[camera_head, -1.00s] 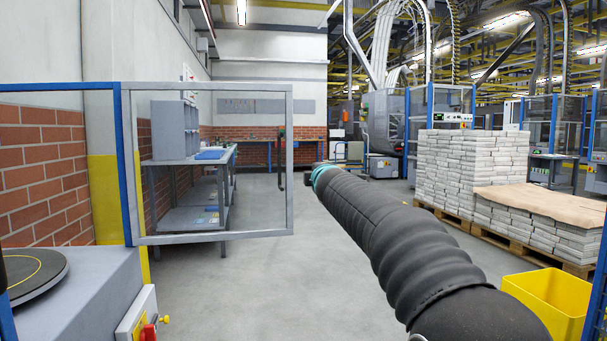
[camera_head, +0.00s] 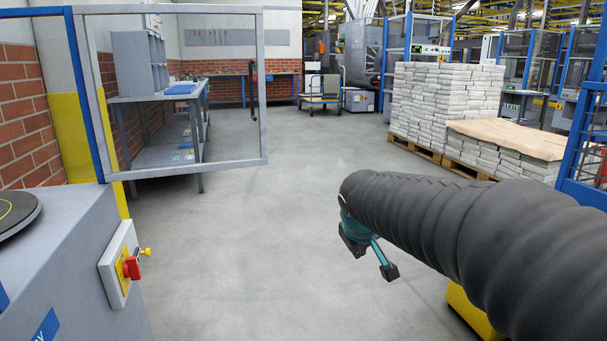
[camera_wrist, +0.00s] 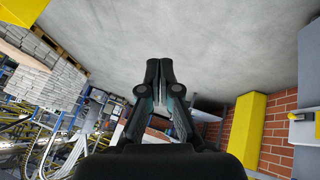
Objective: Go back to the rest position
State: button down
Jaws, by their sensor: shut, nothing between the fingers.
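My gripper (camera_wrist: 160,70) shows in the wrist view with its two dark fingers close together and nothing between them. In the head view my black-sleeved arm reaches in from the lower right. Its teal and dark end (camera_head: 379,255) hangs over open grey floor (camera_head: 270,230), touching nothing. The finger gap is too small to judge in the head view.
A grey machine (camera_head: 70,260) with a red switch (camera_head: 132,267) stands at left, beside a framed clear panel (camera_head: 262,90). Stacked newspapers (camera_head: 440,105) on pallets stand at right. A yellow bin (camera_head: 470,312) lies partly behind my arm. The middle floor is clear.

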jog(key=s+d+f+m, duration=0.2)
jog(key=s, duration=1.1)
jog(key=s+d+f+m+g+y, duration=0.1)
jog(key=s+d+f+m, duration=0.1)
jog(key=s, duration=1.1)
jog(key=shift+s+f+m, duration=0.3)
jog(key=shift+f+m, duration=0.3)
jog(key=shift+f, duration=0.15)
